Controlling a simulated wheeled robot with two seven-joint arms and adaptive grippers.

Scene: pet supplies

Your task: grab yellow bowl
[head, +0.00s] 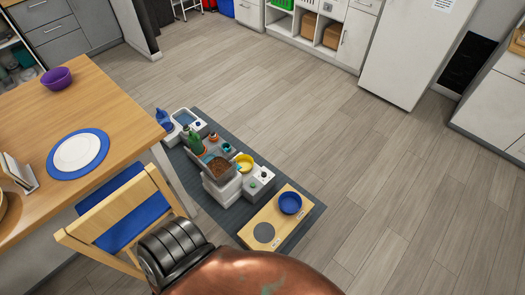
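The small yellow bowl (244,161) is on the floor mat side of the room, among a cluster of pet supplies. It sits at the right of a grey tray with brown contents (219,167), close to a white box-like unit (259,181). What exactly it rests on is too small to tell.
A dark grey mat (234,217) lies under the supplies. A wooden feeder stand (278,217) with a blue bowl (290,203) stands in front. A wooden table (105,95) and chair (125,215) are at left. A large brown rounded shape fills the bottom. Open floor lies right.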

